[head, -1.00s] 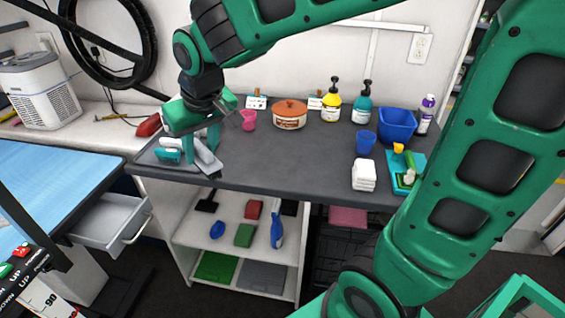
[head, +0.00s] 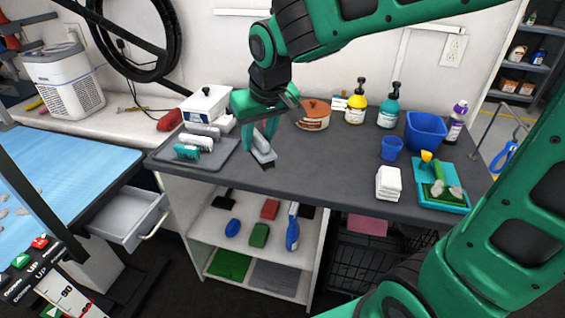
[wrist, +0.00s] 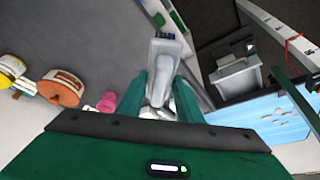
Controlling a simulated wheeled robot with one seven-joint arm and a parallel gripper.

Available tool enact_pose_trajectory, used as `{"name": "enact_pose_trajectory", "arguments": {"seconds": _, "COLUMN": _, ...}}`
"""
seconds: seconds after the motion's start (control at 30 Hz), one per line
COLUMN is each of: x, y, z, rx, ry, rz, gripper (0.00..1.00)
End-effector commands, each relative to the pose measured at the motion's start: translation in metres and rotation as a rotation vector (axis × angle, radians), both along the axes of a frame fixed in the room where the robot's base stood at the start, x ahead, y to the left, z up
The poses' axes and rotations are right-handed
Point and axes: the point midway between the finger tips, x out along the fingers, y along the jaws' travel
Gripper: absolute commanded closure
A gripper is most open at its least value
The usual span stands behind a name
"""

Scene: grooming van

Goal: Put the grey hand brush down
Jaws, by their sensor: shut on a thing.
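The grey hand brush (head: 264,155) is in my gripper (head: 262,140), above the dark countertop and just right of the grey tray. In the wrist view the brush (wrist: 164,62) stands out between my two green fingers (wrist: 160,92), with dark bristles at its far end. My gripper is shut on it. In the head view the fingers partly hide the brush, and I cannot tell whether its lower end touches the countertop (head: 300,172).
A blue cup (head: 391,148), white towels (head: 388,184) and a teal tray (head: 428,200) are farther right. The counter's middle is bare.

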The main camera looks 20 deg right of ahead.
Motion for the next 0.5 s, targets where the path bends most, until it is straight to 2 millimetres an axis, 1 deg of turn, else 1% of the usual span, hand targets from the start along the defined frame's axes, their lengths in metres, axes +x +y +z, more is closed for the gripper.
{"name": "enact_pose_trajectory", "arguments": {"seconds": 0.3, "x": 0.033, "y": -0.052, "z": -0.038, "rx": 0.0, "ry": 0.003, "rz": -0.006, "gripper": 0.85}}
{"name": "enact_pose_trajectory", "arguments": {"seconds": 0.5, "x": 0.052, "y": -0.079, "z": -0.057, "rx": 0.0, "ry": 0.002, "rz": -0.003, "gripper": 0.85}}
